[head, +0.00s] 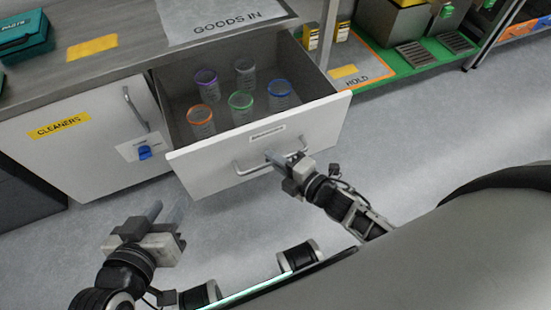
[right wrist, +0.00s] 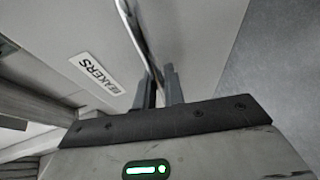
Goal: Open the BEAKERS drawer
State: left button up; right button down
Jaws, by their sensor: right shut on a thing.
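The BEAKERS drawer (head: 258,142) is pulled out from the counter, and its inside shows in the head view. Several beakers with coloured rims (head: 241,104) stand upright in it. Its bar handle (head: 243,168) runs across the white front, below the label. My right gripper (head: 279,161) is shut on the handle. The right wrist view shows the handle (right wrist: 136,32) between the fingers (right wrist: 160,86) and the BEAKERS label (right wrist: 97,72) beside it. My left gripper (head: 163,218) is apart from the drawer at the lower left, its fingers spaced apart with nothing between them.
A white cabinet door marked CLEANERS (head: 70,135), with a blue latch (head: 145,152), is left of the drawer. The counter (head: 100,65) has a GOODS IN mat (head: 240,14). The floor (head: 420,125) before the drawer is clear.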

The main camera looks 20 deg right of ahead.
pick_arm(q)
jog(key=shift+r, duration=0.1)
pick_arm(e)
jog(key=c, duration=1.5)
grip_release()
pick_arm(q)
jog(key=shift+r, duration=0.1)
pick_arm(e)
jog(key=shift+s, duration=0.1)
